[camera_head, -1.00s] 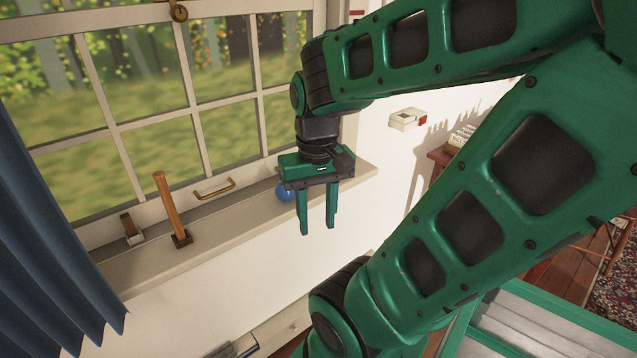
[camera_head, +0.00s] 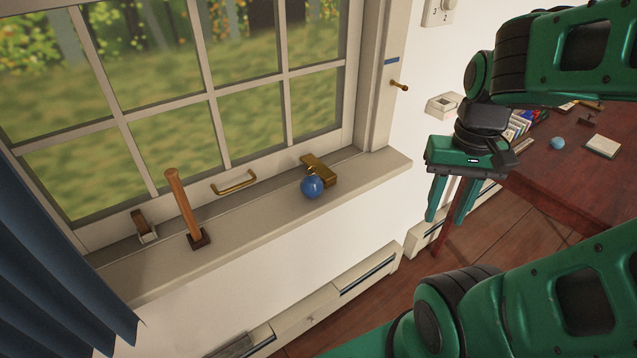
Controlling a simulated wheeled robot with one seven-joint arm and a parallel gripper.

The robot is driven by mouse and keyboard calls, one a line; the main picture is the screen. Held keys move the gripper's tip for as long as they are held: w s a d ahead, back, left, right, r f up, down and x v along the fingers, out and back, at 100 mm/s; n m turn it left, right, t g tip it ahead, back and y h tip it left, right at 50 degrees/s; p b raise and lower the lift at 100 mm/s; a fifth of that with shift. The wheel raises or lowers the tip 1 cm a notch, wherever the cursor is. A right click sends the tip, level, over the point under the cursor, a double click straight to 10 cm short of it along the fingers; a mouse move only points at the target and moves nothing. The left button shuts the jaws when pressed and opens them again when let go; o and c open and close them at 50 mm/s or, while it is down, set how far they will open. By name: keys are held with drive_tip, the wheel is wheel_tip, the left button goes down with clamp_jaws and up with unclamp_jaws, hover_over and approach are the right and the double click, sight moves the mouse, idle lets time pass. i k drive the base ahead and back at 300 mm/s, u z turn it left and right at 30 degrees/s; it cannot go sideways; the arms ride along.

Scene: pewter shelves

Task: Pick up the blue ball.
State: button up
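The blue ball (camera_head: 312,187) rests on the right part of the window sill (camera_head: 245,223), in front of a brass latch piece (camera_head: 319,168). It is in plain view. My gripper (camera_head: 446,220) hangs to the right of the sill's end, fingers pointing down. The fingers are apart with nothing between them, and the gripper is clear of the ball.
A hammer-like tool with a wooden handle (camera_head: 183,205) and a small block-like item (camera_head: 141,227) stand on the sill at left. A brass handle (camera_head: 234,183) is on the window frame. A dark red desk (camera_head: 570,185) holds a pale blue ball (camera_head: 558,143) and books.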

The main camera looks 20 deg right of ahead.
sight(312, 186)
drive_tip(key=z, duration=0.85)
drive_tip(key=k, duration=0.75)
drive_tip(key=u, duration=0.7)
drive_tip(key=i, duration=0.5)
drive_tip(key=z, duration=0.1)
